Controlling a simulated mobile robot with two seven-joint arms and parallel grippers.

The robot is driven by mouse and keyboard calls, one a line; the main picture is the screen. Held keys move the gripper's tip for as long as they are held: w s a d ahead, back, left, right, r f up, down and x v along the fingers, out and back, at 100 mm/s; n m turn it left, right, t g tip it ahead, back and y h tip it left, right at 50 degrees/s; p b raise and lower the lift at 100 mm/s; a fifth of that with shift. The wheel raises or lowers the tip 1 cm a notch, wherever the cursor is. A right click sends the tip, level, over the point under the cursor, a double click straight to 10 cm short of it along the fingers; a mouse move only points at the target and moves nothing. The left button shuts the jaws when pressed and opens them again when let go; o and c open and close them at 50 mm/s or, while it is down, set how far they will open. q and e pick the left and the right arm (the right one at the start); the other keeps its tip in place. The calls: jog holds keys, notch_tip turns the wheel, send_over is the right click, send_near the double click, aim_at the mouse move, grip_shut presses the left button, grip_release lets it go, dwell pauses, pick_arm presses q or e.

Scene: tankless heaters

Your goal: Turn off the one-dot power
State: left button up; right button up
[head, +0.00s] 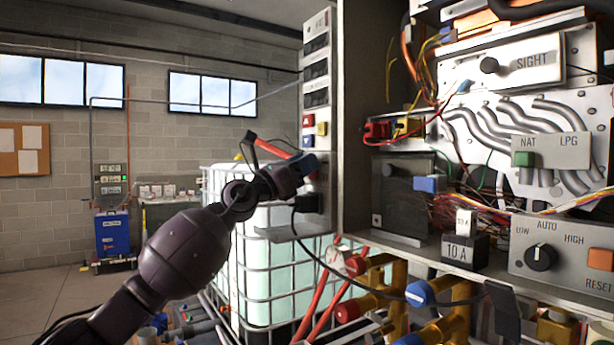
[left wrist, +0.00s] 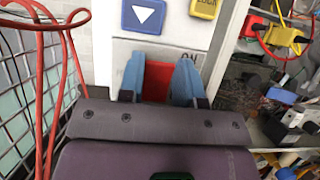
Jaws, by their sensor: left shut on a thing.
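My left gripper (head: 306,164) is at the narrow outer face of the heater cabinet (head: 344,90), below its small coloured buttons. In the left wrist view, its two blue fingertips (left wrist: 158,82) are closed around a red switch (left wrist: 157,86) on the white panel (left wrist: 120,50). Lettering that looks like "ON" (left wrist: 188,57) shows partly above the right finger. The switch's lower part is hidden by the gripper, and I see no dot mark on it. My right gripper is not in view.
Above the gripper are a blue triangle button (left wrist: 143,15), a yellow lock button (left wrist: 204,7) and black rocker switches (head: 316,70). A black plug (head: 308,203) sits just below. A caged white tank (head: 270,285) stands behind my arm. Pipes and valves (head: 375,290) lie beneath the cabinet.

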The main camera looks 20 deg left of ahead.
pick_arm(q)
jog(key=shift+f+t+h+b, duration=0.3)
jog(key=shift+t+b, duration=0.1)
jog(key=shift+b, duration=0.2)
jog(key=shift+r, duration=0.15)
jog(key=o, duration=0.9)
jog(key=shift+s+a, duration=0.1)
jog(key=v, duration=0.9)
jog(key=shift+s+a+f, duration=0.15)
jog(key=shift+s+f, duration=0.05)
jog(key=shift+f, duration=0.1)
jog(key=shift+s+a+f, duration=0.15)
jog(key=shift+s+a, duration=0.05)
jog(key=shift+s, duration=0.1)
